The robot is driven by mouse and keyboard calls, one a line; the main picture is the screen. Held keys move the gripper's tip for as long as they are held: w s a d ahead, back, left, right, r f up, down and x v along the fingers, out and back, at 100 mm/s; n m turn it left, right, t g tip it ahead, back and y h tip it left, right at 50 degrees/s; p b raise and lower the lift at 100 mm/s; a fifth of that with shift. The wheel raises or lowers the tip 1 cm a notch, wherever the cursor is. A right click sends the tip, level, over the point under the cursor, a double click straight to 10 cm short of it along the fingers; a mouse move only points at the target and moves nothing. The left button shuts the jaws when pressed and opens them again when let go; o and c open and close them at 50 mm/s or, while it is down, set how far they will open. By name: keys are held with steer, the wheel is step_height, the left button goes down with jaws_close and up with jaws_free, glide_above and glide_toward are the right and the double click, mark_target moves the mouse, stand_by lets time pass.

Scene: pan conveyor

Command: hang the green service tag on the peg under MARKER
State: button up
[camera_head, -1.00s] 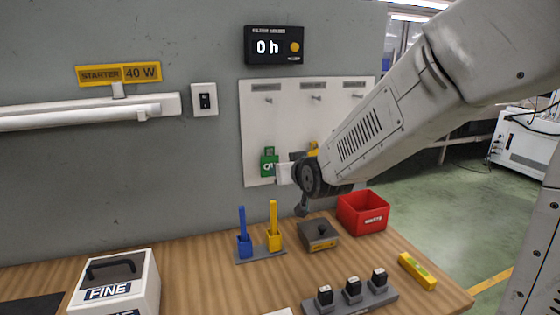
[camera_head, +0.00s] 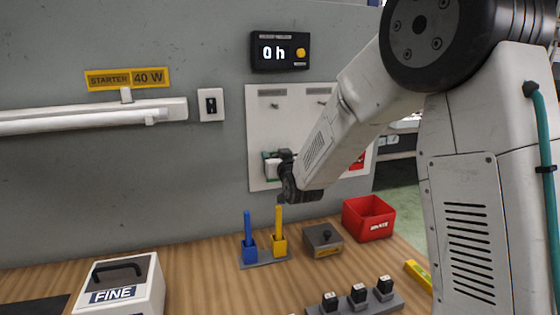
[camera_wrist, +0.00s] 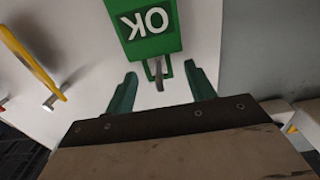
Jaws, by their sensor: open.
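The green service tag (camera_wrist: 147,22) fills the top of the wrist view, its white "OK" upside down there. Its loop is around a hook that sticks out of the white board. My gripper (camera_wrist: 160,72) is open, its two green fingers on either side of the loop and hook, with gaps to both. In the head view only a green edge of the tag (camera_head: 266,157) shows, low on the board's left side; my wrist hides the rest. The upper pegs (camera_head: 275,105) (camera_head: 322,103) look bare. Labels above them are too small to read, so I cannot tell which is MARKER.
A yellow tag or handle (camera_wrist: 30,60) hangs at the left in the wrist view. A red tag (camera_head: 357,161) shows on the board behind my arm. On the bench stand a blue and yellow holder (camera_head: 263,258), a grey box (camera_head: 323,243) and a red bin (camera_head: 368,218).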

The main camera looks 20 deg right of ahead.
steer(key=shift+w, duration=0.2)
steer(key=c, duration=1)
steer(key=shift+c, duration=0.2)
steer(key=shift+r, duration=0.3)
steer(key=shift+r, duration=0.3)
steer(key=shift+s, duration=0.1)
steer(key=s, duration=0.7)
